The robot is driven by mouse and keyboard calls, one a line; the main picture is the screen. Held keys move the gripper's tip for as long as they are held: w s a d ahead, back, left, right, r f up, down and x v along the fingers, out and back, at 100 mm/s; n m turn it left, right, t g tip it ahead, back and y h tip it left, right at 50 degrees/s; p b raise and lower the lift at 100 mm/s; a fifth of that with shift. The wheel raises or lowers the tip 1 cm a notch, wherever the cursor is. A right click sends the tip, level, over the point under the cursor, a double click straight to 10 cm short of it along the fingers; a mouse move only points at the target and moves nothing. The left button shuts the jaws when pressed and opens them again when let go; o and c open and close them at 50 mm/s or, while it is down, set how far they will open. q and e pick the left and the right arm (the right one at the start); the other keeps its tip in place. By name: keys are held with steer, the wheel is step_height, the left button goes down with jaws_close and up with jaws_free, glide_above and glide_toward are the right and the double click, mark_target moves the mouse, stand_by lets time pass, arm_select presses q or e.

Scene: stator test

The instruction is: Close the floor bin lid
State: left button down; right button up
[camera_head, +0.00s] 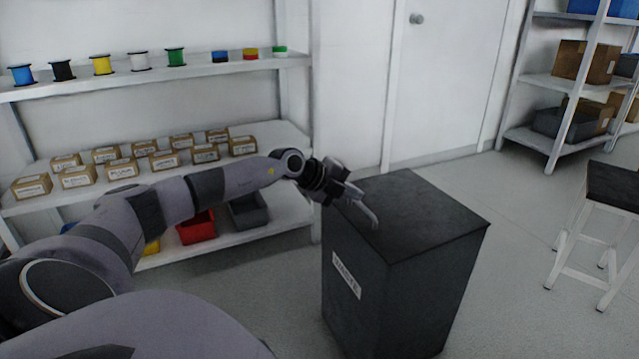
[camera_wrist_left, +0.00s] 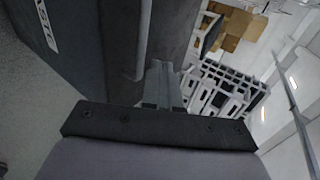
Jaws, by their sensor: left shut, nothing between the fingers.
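The floor bin (camera_head: 355,300) is a tall dark box with a white label, standing on the floor in the middle of the head view. Its dark lid (camera_head: 425,210) lies flat across the top, with no gap that I can see. My left gripper (camera_head: 354,193) is shut and empty at the lid's near left edge. A curved grey bar (camera_head: 368,213), seemingly the lid's handle, shows beside the fingertips. In the left wrist view the fingers (camera_wrist_left: 163,80) are together next to the bar (camera_wrist_left: 145,40) and the dark bin (camera_wrist_left: 75,45). I cannot tell whether they touch. My right gripper is out of view.
A white shelf unit (camera_head: 150,80) with spools, small boxes and coloured bins stands behind my left arm. A white door (camera_head: 450,80) is behind the bin. A stool (camera_head: 610,200) stands at the right. The grey floor (camera_head: 530,230) between bin and stool is clear.

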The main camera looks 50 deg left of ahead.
arm_select(q)
steer(key=s+a+r, duration=0.2)
steer(key=s, duration=0.7)
steer(key=shift+a+p, duration=0.4)
steer(key=shift+p, duration=0.05)
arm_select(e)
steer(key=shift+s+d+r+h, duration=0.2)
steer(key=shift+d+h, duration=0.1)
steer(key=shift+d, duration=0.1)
arm_select(q)
steer(key=shift+s+r, duration=0.1)
